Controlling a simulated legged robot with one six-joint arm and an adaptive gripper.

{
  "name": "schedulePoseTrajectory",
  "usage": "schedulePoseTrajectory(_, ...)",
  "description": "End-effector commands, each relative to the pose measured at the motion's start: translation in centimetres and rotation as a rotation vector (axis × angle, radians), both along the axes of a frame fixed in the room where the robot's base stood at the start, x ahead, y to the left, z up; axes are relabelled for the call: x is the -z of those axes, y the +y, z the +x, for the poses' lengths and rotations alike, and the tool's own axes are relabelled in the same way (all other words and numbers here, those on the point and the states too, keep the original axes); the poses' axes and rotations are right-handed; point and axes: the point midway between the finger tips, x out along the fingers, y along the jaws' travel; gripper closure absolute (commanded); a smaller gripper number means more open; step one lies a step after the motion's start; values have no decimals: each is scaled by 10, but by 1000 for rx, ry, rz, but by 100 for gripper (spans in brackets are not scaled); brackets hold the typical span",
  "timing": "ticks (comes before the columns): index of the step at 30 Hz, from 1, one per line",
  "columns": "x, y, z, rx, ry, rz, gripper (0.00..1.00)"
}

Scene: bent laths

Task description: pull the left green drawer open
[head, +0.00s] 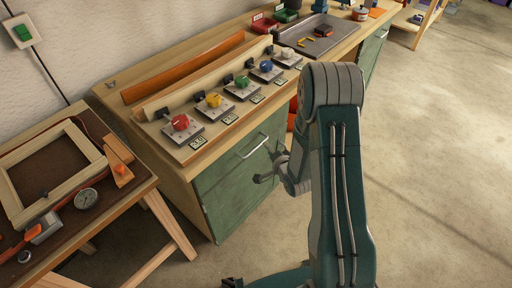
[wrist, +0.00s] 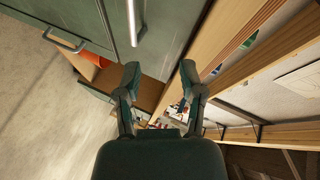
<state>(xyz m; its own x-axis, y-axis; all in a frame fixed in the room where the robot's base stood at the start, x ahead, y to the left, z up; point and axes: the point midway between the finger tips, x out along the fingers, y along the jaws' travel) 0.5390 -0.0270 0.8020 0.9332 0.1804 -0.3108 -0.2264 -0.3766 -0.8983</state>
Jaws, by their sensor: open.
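The left green drawer (head: 238,185) is in the near end of the workbench, and its front looks flush with the bench. Its pale bar handle (head: 253,146) runs across the upper part of the front. My gripper (head: 262,178) is in front of the drawer, below and right of the handle, partly hidden by my arm. In the wrist view, the drawer front (wrist: 175,28) and part of its handle (wrist: 133,22) show at the top. My open, empty gripper (wrist: 160,78) has its fingertips apart below them, with nothing between them. The handle is outside the jaws.
A second green drawer (head: 371,52) is farther right, with an open bay between; its handle (wrist: 65,41) shows in the wrist view. Colored knobs on plates line the benchtop, beside an orange bent lath (head: 185,68). A low table (head: 130,195) stands left. The floor at right is clear.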

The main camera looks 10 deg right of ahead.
Motion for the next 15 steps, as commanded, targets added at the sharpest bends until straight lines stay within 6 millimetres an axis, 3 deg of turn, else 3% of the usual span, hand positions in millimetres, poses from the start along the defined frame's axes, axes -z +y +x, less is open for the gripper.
schedulePoseTrajectory(1, 18, 0, -7, 8, -7, 59, 49)
schedulePoseTrajectory(6, 44, 4, -21, 22, -53, 213, 49)
schedulePoseTrajectory(11, 50, 6, -24, 26, -71, 264, 49)
schedulePoseTrajectory(15, 52, 9, -11, 24, -75, 265, 49)
